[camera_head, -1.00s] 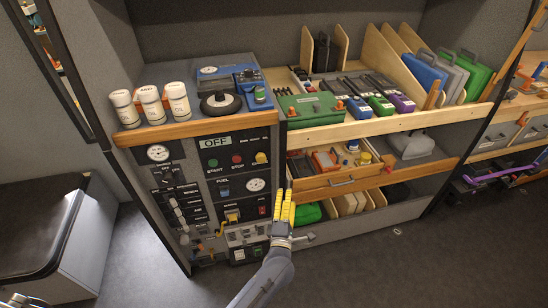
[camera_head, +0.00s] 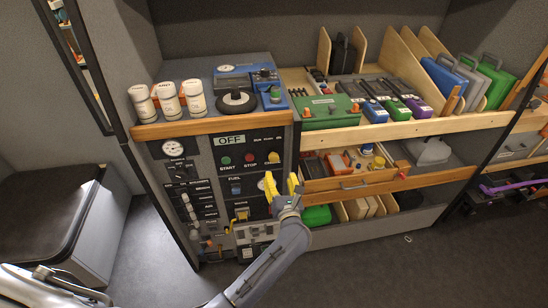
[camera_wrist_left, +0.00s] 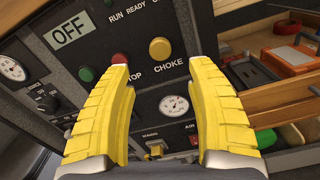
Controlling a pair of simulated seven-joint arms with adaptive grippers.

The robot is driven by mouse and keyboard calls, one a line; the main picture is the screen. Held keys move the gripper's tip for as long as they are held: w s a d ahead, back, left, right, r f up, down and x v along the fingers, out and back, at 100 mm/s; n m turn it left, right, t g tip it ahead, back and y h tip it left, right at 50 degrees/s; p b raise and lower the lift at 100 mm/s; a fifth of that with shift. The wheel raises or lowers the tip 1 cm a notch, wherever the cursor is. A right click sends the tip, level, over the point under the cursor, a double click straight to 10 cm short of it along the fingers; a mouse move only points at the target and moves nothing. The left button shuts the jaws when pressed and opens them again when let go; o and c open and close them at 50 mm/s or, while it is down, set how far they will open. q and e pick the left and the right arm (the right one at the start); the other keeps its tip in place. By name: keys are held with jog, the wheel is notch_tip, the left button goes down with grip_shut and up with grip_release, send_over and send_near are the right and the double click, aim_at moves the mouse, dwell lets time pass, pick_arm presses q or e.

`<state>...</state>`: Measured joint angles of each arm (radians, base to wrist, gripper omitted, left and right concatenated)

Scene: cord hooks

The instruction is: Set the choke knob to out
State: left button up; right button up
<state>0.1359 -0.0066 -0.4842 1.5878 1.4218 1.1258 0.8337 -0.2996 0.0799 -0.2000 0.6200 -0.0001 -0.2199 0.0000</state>
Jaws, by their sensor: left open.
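The choke knob (camera_head: 273,157) is a round yellow knob on the dark control panel (camera_head: 205,160), right of the green start and red stop buttons. In the left wrist view the choke knob (camera_wrist_left: 160,48) sits above its CHOKE label, between and slightly beyond the fingertips. My left gripper (camera_head: 281,179) has yellow fingers, spread apart and empty, just below the knob. In the left wrist view the left gripper (camera_wrist_left: 158,64) frames the knob without visibly touching it. How far the knob stands out is hard to tell. My right gripper is not in view.
A display (camera_head: 230,139) above the buttons reads OFF. A wooden drawer (camera_head: 350,184) stands open to the right of my left gripper. White bottles (camera_head: 168,98) stand on the ledge above the panel. A gauge (camera_wrist_left: 173,106) lies below the knob.

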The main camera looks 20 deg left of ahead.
aim_at(275, 159)
pick_arm(q)
jog(key=x, duration=1.1)
jog(key=shift+w, duration=0.25)
jog(key=shift+c, duration=0.3)
grip_shut()
